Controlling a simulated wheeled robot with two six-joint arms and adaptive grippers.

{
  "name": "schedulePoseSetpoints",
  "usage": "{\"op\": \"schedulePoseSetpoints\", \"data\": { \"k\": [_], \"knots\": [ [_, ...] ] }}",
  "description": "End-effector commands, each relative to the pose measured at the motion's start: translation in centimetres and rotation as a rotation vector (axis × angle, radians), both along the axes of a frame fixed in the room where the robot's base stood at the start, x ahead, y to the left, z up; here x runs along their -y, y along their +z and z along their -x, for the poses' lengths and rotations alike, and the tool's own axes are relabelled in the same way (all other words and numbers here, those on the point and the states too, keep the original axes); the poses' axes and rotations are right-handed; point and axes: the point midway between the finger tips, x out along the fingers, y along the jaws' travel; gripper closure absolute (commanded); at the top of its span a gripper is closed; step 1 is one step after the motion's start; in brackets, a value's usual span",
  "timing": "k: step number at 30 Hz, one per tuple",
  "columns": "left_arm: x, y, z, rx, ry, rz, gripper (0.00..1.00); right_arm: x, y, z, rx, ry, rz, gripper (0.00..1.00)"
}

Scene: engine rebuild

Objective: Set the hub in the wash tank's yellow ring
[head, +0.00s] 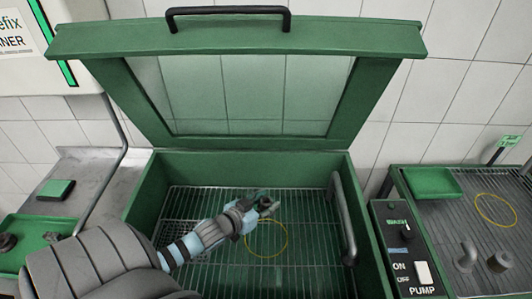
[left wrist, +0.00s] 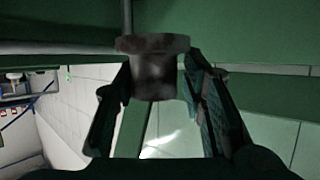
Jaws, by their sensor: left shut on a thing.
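The green wash tank (head: 250,163) stands open, with its lid up and a wire grid floor. A thin yellow ring (head: 265,256) lies on that floor, right of the middle. My left gripper (head: 265,204) is inside the tank, just beyond the ring in the picture. It is shut on the hub, a dark, worn metal cylinder with a wider flange, clear in the left wrist view (left wrist: 152,70) between the two fingers. In the head view the hub is small and partly hidden by the fingers. Its height above the grid is hard to tell. My right gripper is out of view.
A grey pipe (head: 341,220) runs along the tank's right wall. A control box (head: 401,250) stands to the right. A bench beyond it carries another yellow ring (head: 496,210), a green tray (head: 432,182) and metal parts (head: 499,262). Another green tray (head: 40,230) is at left.

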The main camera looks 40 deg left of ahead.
Motion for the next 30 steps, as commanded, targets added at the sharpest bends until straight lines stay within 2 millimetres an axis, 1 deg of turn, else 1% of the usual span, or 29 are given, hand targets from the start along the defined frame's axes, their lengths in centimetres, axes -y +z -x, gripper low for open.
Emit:
{"op": "schedulePoseSetpoints", "data": {
  "k": [1,3,6,9,12,14,18,20,25,29,30],
  "knots": [
    [0.0,-3.3,0.0,-0.001,0.003,0.004,0.99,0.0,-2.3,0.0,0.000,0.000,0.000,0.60],
    [0.0,-6.5,0.0,-0.001,0.002,0.003,0.99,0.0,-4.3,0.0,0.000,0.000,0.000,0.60],
    [0.0,-10.2,0.0,0.002,0.001,0.002,0.99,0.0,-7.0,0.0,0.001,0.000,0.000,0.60],
    [0.0,-12.3,0.0,0.002,-0.001,-0.001,0.99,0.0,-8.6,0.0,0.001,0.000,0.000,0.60],
    [0.0,-13.0,-0.1,0.003,-0.002,-0.002,0.99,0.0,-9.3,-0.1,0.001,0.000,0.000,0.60],
    [0.0,-13.9,0.0,0.003,-0.002,0.000,0.99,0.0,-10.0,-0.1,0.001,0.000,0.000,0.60],
    [0.0,-16.9,0.0,0.002,-0.002,-0.002,0.99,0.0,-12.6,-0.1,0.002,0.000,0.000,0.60],
    [0.0,-17.1,0.0,0.003,-0.001,-0.001,0.99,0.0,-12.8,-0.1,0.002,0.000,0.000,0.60],
    [0.0,-16.5,0.0,0.003,-0.003,-0.001,0.99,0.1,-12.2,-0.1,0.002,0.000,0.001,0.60],
    [0.0,-16.9,0.0,0.003,-0.003,-0.001,0.99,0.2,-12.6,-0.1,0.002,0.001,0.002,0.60],
    [0.0,-16.9,0.0,0.001,-0.002,-0.001,0.57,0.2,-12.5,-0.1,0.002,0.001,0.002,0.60]
  ]
}}
